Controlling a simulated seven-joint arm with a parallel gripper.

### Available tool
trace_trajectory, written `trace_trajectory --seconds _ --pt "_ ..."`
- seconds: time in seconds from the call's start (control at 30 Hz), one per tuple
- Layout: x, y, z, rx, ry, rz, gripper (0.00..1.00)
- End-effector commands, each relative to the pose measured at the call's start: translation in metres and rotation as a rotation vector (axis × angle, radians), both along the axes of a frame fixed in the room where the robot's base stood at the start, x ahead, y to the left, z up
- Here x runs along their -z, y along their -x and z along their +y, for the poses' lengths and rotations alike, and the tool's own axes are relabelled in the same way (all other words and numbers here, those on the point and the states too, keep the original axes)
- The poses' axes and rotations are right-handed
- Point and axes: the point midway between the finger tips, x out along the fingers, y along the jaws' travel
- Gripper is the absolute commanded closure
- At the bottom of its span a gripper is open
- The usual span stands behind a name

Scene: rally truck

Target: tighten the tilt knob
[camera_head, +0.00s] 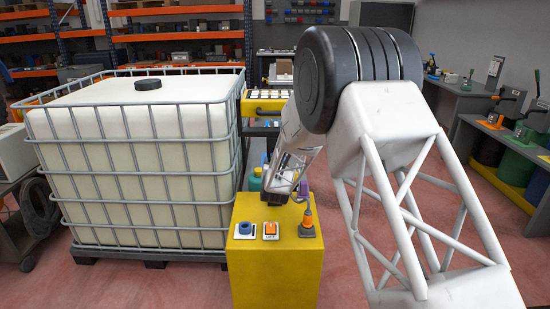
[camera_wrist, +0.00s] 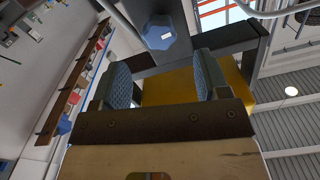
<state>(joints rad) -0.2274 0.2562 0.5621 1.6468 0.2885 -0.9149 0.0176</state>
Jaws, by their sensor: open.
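In the wrist view, a blue-grey faceted knob (camera_wrist: 166,36) with a small white label sits beyond my fingertips, near the top of the picture. It appears to be mounted on a dark post or beam. My gripper (camera_wrist: 163,68) is open, with its two ribbed grey-blue pads apart and nothing held between them. The knob shows past the gap, apart from both pads. In the head view, the end of my arm hangs down at the far side of a yellow pedestal (camera_head: 275,270), and the fingers are hard to make out. I cannot tell whether the knob shows there.
The pedestal top carries a blue round control (camera_head: 246,229), an orange switch (camera_head: 270,230) and an orange-tipped lever (camera_head: 307,222), close to my arm. A large caged white tank (camera_head: 140,120) stands at left. Workbenches (camera_head: 480,130) line the right. The pink floor is open at right.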

Motion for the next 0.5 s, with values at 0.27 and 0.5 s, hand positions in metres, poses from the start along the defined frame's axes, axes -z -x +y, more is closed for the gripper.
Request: trace_trajectory --seconds 0.27,0.5 --pt "-0.001 -0.026 0.000 0.000 0.000 -0.001 0.31" --pt "-0.001 -0.050 0.000 0.000 0.000 -0.002 0.31"
